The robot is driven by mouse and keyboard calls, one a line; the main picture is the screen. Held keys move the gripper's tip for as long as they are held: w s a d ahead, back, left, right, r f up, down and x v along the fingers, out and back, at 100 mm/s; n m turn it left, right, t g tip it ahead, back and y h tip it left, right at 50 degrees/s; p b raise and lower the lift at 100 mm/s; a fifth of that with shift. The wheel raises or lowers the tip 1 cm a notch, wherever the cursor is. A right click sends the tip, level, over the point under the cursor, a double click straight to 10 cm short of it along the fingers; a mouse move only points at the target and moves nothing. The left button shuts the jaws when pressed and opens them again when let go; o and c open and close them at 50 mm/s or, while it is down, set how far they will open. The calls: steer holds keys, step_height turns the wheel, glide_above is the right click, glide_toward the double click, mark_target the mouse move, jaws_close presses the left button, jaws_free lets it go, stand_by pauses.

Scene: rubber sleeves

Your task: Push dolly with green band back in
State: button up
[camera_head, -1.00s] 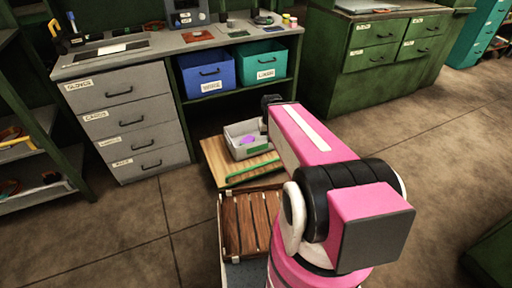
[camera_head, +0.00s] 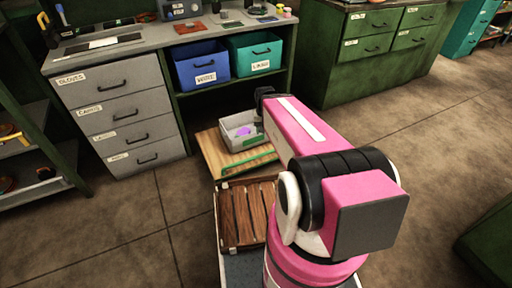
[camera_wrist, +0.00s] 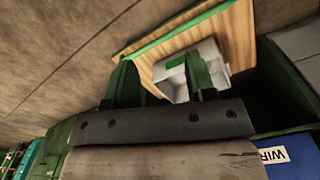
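The dolly with the green band (camera_head: 213,157) is a low wooden board on the floor. Its green stripe runs along the near edge, and it stands partly out from beneath the workbench. A grey bin (camera_head: 239,144) with a purple item inside sits on it. My gripper (camera_head: 262,97) is low beside the bin's right side in the head view, partly hidden by my pink arm. In the wrist view my gripper (camera_wrist: 161,82) has two green fingers spread apart with nothing held between them. The bin (camera_wrist: 207,58) and the board (camera_wrist: 240,25) show beyond the fingers; contact cannot be told.
A slatted wooden crate (camera_head: 247,217) lies just in front of the board. Grey drawers (camera_head: 125,115) stand left of the bench opening. A blue bin (camera_head: 203,70) and teal bin (camera_head: 254,55) sit on the shelf above. Open floor (camera_head: 420,140) lies to the right.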

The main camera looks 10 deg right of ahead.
steer(key=w+d+f+m+g, duration=0.1)
steer(key=w+f+m, duration=0.6)
steer(key=w+f, duration=0.45)
steer(key=w+d+f+m+g, duration=0.1)
steer(key=w+f+m, duration=0.6)
steer(key=f, duration=0.7)
steer(key=shift+h, duration=0.3)
steer(key=f, duration=0.7)
steer(key=s+f, duration=0.1)
steer(key=f, duration=0.2)
steer(key=shift+d+f, duration=0.1)
steer(key=shift+f, duration=0.15)
steer(key=shift+w, duration=0.1)
jaws_close()
